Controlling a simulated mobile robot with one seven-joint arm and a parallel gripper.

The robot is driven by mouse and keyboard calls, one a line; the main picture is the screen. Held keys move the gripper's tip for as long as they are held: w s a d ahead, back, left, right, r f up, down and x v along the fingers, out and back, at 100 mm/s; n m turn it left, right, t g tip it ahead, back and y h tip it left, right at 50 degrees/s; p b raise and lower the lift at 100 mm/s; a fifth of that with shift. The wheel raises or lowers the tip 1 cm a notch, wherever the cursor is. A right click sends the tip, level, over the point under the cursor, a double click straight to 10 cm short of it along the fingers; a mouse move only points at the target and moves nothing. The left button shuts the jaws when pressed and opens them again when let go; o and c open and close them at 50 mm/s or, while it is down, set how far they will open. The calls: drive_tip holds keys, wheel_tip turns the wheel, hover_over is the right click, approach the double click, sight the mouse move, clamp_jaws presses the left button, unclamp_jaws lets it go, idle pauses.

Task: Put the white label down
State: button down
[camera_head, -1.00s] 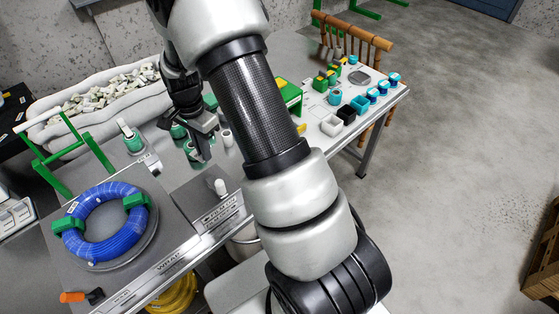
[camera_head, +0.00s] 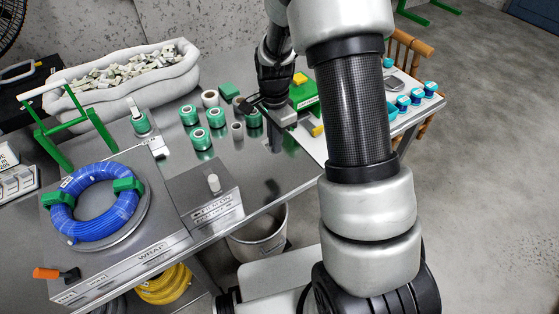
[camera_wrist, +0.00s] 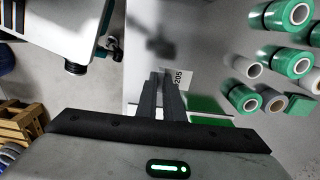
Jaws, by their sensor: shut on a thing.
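The white label (camera_wrist: 181,79), printed with "205", is between the fingertips of my gripper (camera_wrist: 163,80) in the wrist view. My gripper is shut on it, and the label sticks out to the right of the fingers. In the head view my gripper (camera_head: 251,104) is over the metal table, close to the green tape rolls; the label cannot be made out there. A shadow on the pale surface in the wrist view lies apart from the fingers.
Several green rolls (camera_head: 201,138) stand left of my gripper. A green box (camera_head: 303,92) is to its right. The blue cable coil (camera_head: 98,210) lies on the wrapping station at left. A bin (camera_head: 258,235) stands below the table edge. Bare metal table shows in front.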

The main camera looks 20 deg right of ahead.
sight(277, 172)
drive_tip(key=shift+d+f, duration=0.15)
drive_tip(key=shift+f, duration=0.1)
wheel_tip(277, 172, down, 10)
drive_tip(key=shift+r+b, duration=0.2)
drive_tip(key=shift+b, duration=0.65)
drive_tip(key=shift+f, duration=0.2)
drive_tip(key=c, duration=1.9)
unclamp_jaws()
drive_tip(key=shift+r, duration=0.15)
